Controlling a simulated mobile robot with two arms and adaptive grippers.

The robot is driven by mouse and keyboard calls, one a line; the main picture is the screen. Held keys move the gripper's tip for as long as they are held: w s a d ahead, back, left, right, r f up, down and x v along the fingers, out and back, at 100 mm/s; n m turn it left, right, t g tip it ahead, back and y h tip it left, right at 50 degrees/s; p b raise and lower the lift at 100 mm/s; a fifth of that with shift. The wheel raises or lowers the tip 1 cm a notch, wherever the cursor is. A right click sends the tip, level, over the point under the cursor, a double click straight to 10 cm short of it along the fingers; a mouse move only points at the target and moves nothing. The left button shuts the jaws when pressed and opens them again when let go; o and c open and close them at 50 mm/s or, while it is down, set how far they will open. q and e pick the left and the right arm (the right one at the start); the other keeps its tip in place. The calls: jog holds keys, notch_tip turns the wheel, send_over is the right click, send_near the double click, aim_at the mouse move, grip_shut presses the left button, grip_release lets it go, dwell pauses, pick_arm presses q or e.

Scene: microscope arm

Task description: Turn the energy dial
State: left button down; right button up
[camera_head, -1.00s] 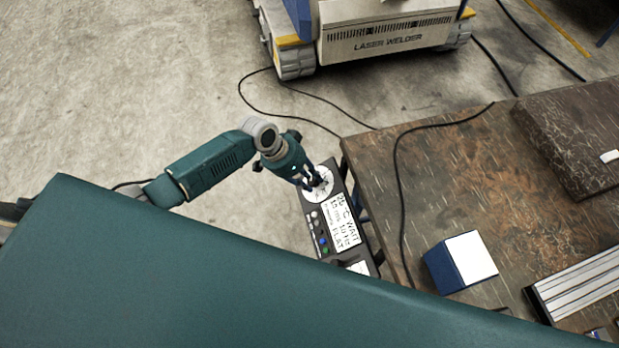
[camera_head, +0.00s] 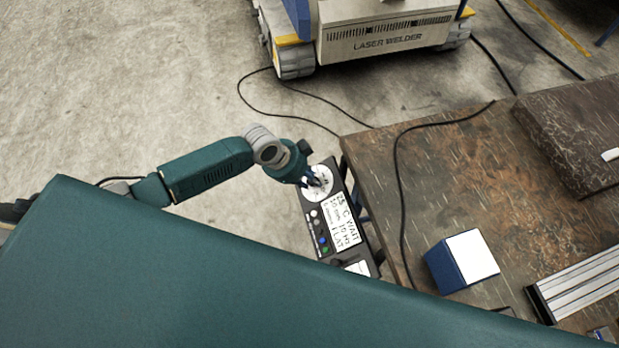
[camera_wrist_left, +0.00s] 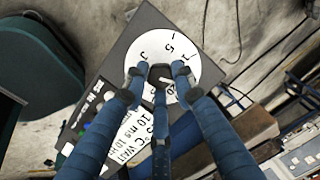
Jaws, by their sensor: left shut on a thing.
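The energy dial (camera_head: 318,183) is a white numbered disc at the top end of a dark control panel (camera_head: 311,206). It also shows in the left wrist view (camera_wrist_left: 172,36). My left gripper (camera_head: 314,182) is over the dial, with its blue fingers reaching down onto the disc. In the left wrist view the fingers (camera_wrist_left: 161,80) close around the dial's centre, and the knob between them is mostly hidden. The panel's white display (camera_head: 341,221) and coloured buttons (camera_head: 321,240) lie beside and below the dial. My right gripper is not in view.
A rusty table (camera_head: 450,190) stands right of the panel, with a black cable (camera_head: 398,200), a blue-and-white box (camera_head: 462,261) and metal rails (camera_head: 580,284) on it. A laser welder (camera_head: 385,35) stands on the floor behind. My teal body covers the lower left.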

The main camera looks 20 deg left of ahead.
pick_arm(q)
jog(key=shift+s+a+f+m, duration=0.1)
jog(key=shift+a+f+m, duration=0.05)
jog(key=shift+a+m, duration=0.2)
jog(key=c, duration=1.4)
grip_release()
jog(key=shift+a, duration=0.1)
jog(key=shift+c, duration=0.2)
jog(key=shift+r, duration=0.3)
jog(key=v, duration=1.1)
jog(key=shift+s+r, duration=0.15)
jog(key=shift+r, duration=0.05)
jog(key=shift+a+f, duration=0.1)
